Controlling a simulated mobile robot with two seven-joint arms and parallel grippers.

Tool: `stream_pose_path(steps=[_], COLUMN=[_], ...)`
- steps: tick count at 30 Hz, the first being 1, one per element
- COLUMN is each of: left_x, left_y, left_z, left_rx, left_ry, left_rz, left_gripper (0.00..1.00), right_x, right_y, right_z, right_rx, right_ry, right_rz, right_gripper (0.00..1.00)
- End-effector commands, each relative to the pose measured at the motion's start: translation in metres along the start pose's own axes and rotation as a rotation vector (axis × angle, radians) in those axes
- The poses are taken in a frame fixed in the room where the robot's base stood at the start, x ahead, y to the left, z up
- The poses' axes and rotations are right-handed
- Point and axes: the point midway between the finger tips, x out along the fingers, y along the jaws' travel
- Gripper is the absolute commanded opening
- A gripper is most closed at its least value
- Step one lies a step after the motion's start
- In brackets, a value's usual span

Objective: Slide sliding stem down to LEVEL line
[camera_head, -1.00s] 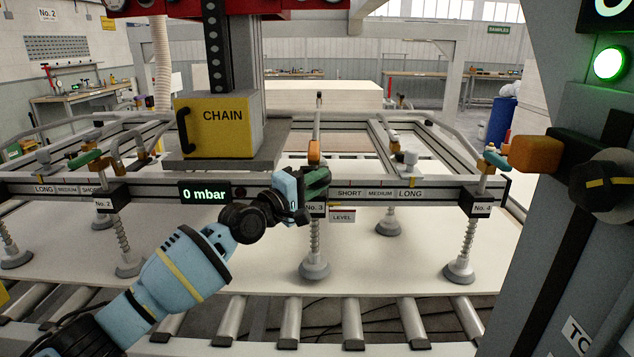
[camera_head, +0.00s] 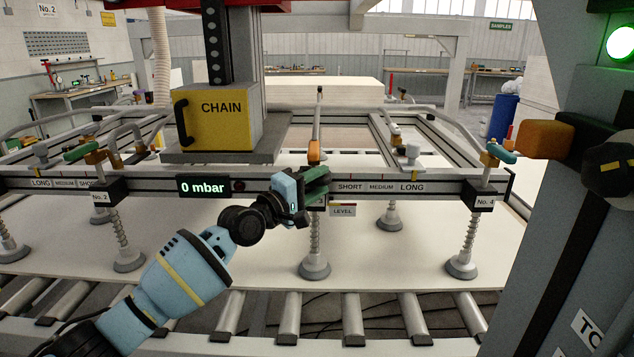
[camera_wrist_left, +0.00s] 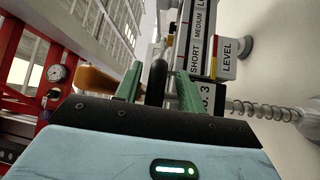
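The No. 3 sliding stem (camera_head: 314,232) hangs from the front beam, with a spring coil and a grey suction cup (camera_head: 314,266); its coil shows in the wrist view (camera_wrist_left: 262,109). The LEVEL plate (camera_head: 343,210) is just right of it, under the beam. My left gripper (camera_head: 316,184) is at the beam over the stem and hides its top. In the wrist view its green fingers (camera_wrist_left: 157,84) stand on either side of a dark upright bar; whether they press on it is unclear. The stem's mark against the LEVEL line cannot be read. My right gripper is out of view.
The front beam (camera_head: 262,186) carries SHORT, MEDIUM and LONG scales and a 0 mbar display (camera_head: 203,187). Stem No. 4 (camera_head: 467,236) and stem No. 2 (camera_head: 122,238) hang either side. A pale sheet (camera_head: 400,262) lies below, over rollers (camera_head: 290,318). A grey column (camera_head: 575,230) stands at right.

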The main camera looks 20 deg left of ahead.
Motion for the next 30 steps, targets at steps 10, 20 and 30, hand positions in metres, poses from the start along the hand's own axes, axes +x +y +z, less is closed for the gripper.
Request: stream_pose_path(steps=[10, 20, 30], left_x=[-0.003, -0.043, -0.076], left_y=[0.001, 0.002, 0.001], left_z=[-0.001, -0.001, 0.000], left_rx=[0.000, 0.001, 0.001], left_ry=[0.001, 0.001, 0.001], left_rz=[0.002, 0.001, 0.001], left_gripper=[0.40, 0.40, 0.40], right_x=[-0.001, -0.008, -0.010], right_y=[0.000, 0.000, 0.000], right_z=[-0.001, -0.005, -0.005], right_rx=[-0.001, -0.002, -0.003], right_ry=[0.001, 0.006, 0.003], right_rz=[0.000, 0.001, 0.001], right_gripper=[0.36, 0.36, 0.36])
